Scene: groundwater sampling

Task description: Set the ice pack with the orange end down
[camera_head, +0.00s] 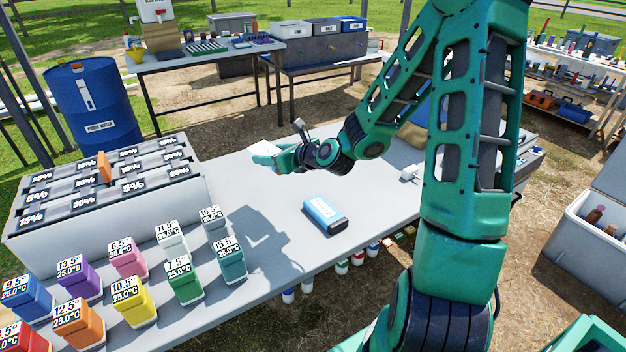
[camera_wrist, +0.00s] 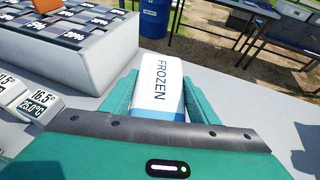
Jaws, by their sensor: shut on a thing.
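My gripper (camera_head: 279,157) is shut on a white ice pack (camera_wrist: 158,80) marked FROZEN, its two fingers on either side of it in the wrist view. A blue band shows at the pack's near end, by the palm. I see no orange on the visible part of it; the end inside the gripper is hidden. In the head view the held pack (camera_head: 265,148) sticks out to the left of the gripper, above the back part of the grey table (camera_head: 262,200). It appears apart from the tabletop.
A blue pack with a dark end (camera_head: 323,215) lies on the table in front of my gripper. A compartment box (camera_head: 110,215) with percentage labels and an orange piece (camera_head: 104,167) stands left. Several coloured temperature-marked blocks (camera_head: 128,298) fill the front left. The table's middle is mostly clear.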

